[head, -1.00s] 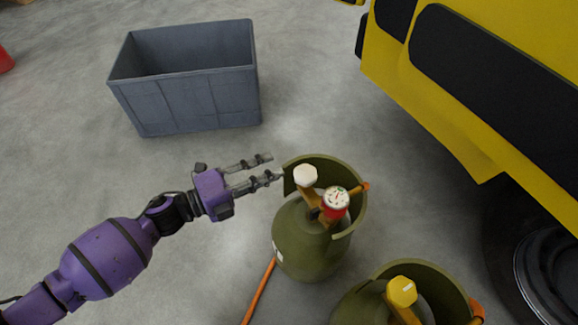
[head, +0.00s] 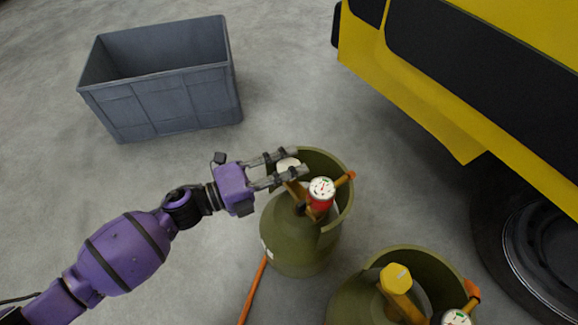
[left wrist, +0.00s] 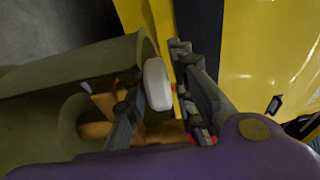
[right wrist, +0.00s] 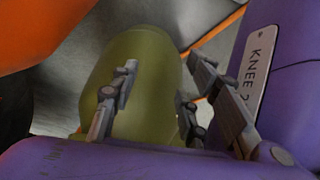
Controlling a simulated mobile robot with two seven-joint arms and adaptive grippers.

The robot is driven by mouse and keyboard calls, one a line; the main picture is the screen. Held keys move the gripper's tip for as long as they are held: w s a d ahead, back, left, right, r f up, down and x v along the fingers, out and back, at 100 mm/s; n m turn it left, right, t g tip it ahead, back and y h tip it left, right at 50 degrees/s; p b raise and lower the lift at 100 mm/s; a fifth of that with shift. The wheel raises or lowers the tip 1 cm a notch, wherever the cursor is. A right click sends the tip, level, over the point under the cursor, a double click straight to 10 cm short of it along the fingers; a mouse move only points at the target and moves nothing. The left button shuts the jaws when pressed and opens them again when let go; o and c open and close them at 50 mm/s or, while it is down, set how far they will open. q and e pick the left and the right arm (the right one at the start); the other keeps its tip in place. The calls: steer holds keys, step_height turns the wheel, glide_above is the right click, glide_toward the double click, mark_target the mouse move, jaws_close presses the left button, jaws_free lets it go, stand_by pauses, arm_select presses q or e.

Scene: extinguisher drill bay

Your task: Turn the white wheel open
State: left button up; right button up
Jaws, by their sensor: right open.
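The white wheel (head: 287,164) tops the valve of the rear green cylinder (head: 292,238), inside its open collar. My left gripper (head: 298,165) is at the wheel, with its fingers on either side of it and partly covering it. In the left wrist view the white wheel (left wrist: 157,84) sits between the open fingers, with a gap to the right-hand finger. Contact with the other finger cannot be told. My right gripper (right wrist: 158,78) is open, with a green rounded body (right wrist: 145,75) beyond its fingers; it is not visible in the head view.
A second green cylinder (head: 352,302) with a yellow wheel (head: 396,277) stands in front. A grey crate (head: 160,95) is at the back left. A yellow vehicle (head: 410,95) closes off the right side.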

arm_select(q)
steer(key=c, duration=0.5)
jaws_close()
arm_select(e)
steer(key=shift+s, duration=0.15)
steer(key=shift+s+r, duration=0.1)
steer(key=shift+s, duration=0.05)
arm_select(q)
steer(key=shift+s+r+n+t+y+p, duration=0.1)
steer(key=shift+r+n+t+y+p, duration=0.1)
steer(key=shift+n+t+y+p, duration=1)
steer(key=shift+n+t+p, duration=0.4)
steer(key=shift+t+p, duration=0.35)
steer(key=n+t+y, duration=0.2)
steer(key=shift+f+t+p, duration=0.15)
steer(key=shift+t+p, duration=0.2)
steer(key=shift+p, duration=0.05)
steer(key=shift+n+t+y, duration=0.9)
steer(key=shift+n+y, duration=0.2)
steer(key=shift+y, duration=0.4)
arm_select(e)
steer(key=shift+m, duration=0.3)
steer(key=shift+s+a+r, duration=0.1)
steer(key=shift+r, duration=0.95)
steer(key=shift+s+a+r, duration=0.1)
steer(key=shift+r, duration=0.9)
steer(key=shift+w, duration=0.1)
